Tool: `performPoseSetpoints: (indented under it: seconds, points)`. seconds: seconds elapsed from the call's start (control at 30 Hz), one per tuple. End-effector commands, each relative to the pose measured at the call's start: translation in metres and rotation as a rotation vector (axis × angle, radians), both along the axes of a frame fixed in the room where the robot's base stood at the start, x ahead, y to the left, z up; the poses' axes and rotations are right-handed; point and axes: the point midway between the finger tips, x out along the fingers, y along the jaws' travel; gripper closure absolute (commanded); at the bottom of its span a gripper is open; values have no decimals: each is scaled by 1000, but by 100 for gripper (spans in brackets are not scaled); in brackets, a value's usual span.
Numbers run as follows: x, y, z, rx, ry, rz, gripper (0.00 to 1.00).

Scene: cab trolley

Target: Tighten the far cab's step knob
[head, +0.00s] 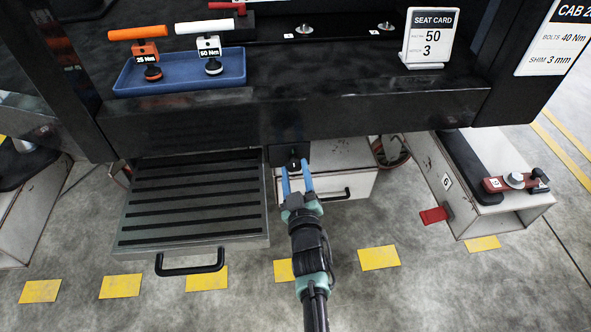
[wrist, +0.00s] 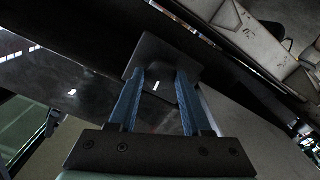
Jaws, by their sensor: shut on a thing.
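A small black knob (head: 294,161) sits on a dark bracket (head: 289,152) under the cab's front sill, just right of the ribbed step (head: 190,200). My gripper (head: 295,168) reaches up to it from below, its two blue fingers on either side, shut on it. The fingers hide part of the knob. In the wrist view my gripper (wrist: 161,78) points at a dark square plate (wrist: 165,58) under the sill; the knob itself cannot be made out there. The step is pulled out and lies level, with a black handle (head: 190,264) at its front.
A blue tray (head: 180,85) on the cab floor holds an orange-handled 25 Nm tool (head: 148,52) and a white-handled 50 Nm tool (head: 207,46). A seat card (head: 428,38) stands right.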

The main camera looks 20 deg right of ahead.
Motion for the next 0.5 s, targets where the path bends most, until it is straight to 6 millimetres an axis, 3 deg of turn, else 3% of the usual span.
performPoseSetpoints:
  seconds: [0.5]
  points:
    - [0, 0, -1, 132, -37, 0, 100]
